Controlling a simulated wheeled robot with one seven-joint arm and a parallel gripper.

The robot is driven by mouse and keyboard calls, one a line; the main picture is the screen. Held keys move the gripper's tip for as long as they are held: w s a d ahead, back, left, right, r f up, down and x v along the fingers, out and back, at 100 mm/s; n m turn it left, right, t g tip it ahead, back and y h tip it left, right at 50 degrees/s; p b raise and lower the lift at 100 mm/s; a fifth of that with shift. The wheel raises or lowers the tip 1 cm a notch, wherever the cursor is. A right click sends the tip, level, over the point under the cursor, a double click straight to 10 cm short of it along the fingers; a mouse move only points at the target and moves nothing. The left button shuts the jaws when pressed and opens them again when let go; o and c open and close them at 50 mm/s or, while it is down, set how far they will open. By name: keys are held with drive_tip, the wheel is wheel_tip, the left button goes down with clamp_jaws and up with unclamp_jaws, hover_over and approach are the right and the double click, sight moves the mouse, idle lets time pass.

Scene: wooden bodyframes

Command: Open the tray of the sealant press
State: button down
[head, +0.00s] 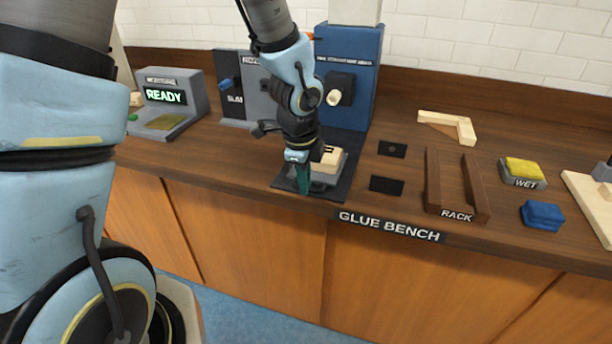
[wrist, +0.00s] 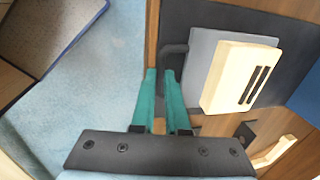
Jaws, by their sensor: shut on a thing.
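The sealant press (head: 350,75) is the tall blue machine at the back of the bench, with a dark base plate in front of it. Its tray (head: 341,170) is grey and carries a pale wooden block (head: 329,158) with dark slots. The wrist view shows the grey tray (wrist: 198,60), the block (wrist: 235,85) and a dark handle (wrist: 172,52) on the tray's side. My gripper (wrist: 161,72) has teal fingers, shut on the handle at the bench's front edge. In the head view my gripper (head: 303,185) hides part of the tray front.
A rack (head: 432,195), a wooden corner piece (head: 455,125), a yellow sponge (head: 523,167) and a blue cloth (head: 542,213) lie to the right. A grey machine with a READY screen (head: 165,97) stands at left. Floor is free in front of the bench.

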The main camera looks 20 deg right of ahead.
drive_tip(key=shift+s+a, duration=0.15)
drive_tip(key=shift+s, duration=0.05)
drive_tip(key=c, duration=1.2)
unclamp_jaws()
drive_tip(key=shift+r, duration=0.15)
wheel_tip(320, 180, up, 10)
drive_tip(key=s+a+p, duration=0.1)
drive_tip(key=shift+s+a+r, duration=0.2)
drive_tip(key=shift+s, duration=0.05)
